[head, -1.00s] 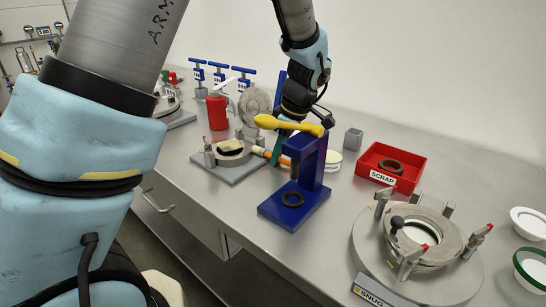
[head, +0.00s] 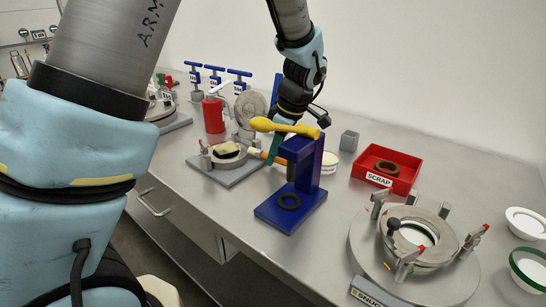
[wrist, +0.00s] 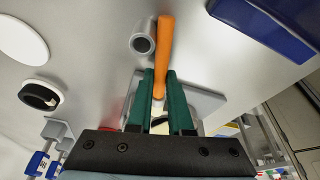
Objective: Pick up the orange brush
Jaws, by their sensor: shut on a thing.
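The orange brush (wrist: 165,50) lies between the two green fingers of my gripper (wrist: 160,82) in the wrist view. In the head view only part of the orange brush (head: 280,160) shows, behind the blue press and beside a green finger of my gripper (head: 271,155). The brush's bristle end is hard to make out there. I cannot tell whether the brush is clear of the table.
A blue press (head: 306,180) with a yellow-handled tool (head: 284,127) across its top stands in front of my gripper. A clamp fixture (head: 228,166) sits left, a grey cylinder (wrist: 143,41) close to the brush, and a red scrap tray (head: 405,182) to the right.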

